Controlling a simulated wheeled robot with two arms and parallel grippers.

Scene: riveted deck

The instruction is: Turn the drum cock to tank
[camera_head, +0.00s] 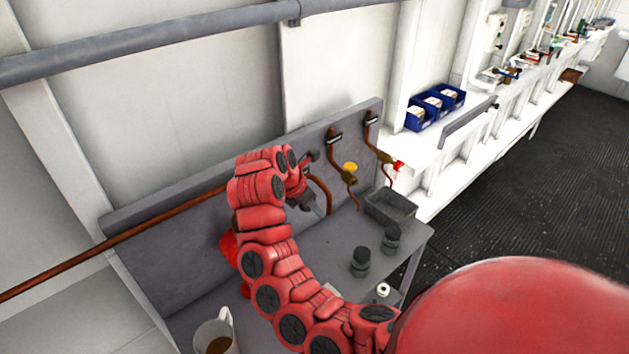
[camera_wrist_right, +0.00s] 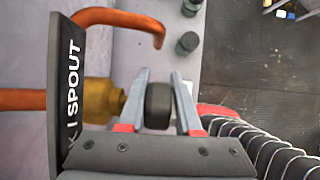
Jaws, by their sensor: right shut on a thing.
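The drum cock shows in the right wrist view as a brass body (camera_wrist_right: 98,97) on a copper pipe, with a dark rounded handle (camera_wrist_right: 158,105). A dark plate reading "SPOUT" (camera_wrist_right: 70,75) stands beside the brass body. My right gripper (camera_wrist_right: 160,98) is shut on the handle, one finger on each side. In the head view my red right arm reaches to the back panel, with the right gripper (camera_head: 316,207) near a curved copper pipe. The cock's body is hidden behind the arm there. No "tank" marking is legible. My left gripper is out of view.
A yellow-handled valve (camera_head: 350,168) and a red-handled valve (camera_head: 397,165) are on the panel to the right. A grey tray (camera_head: 402,222), dark jars (camera_head: 360,262) and a mug (camera_head: 226,325) stand on the bench. Blue bins (camera_head: 418,122) are on the shelf beyond.

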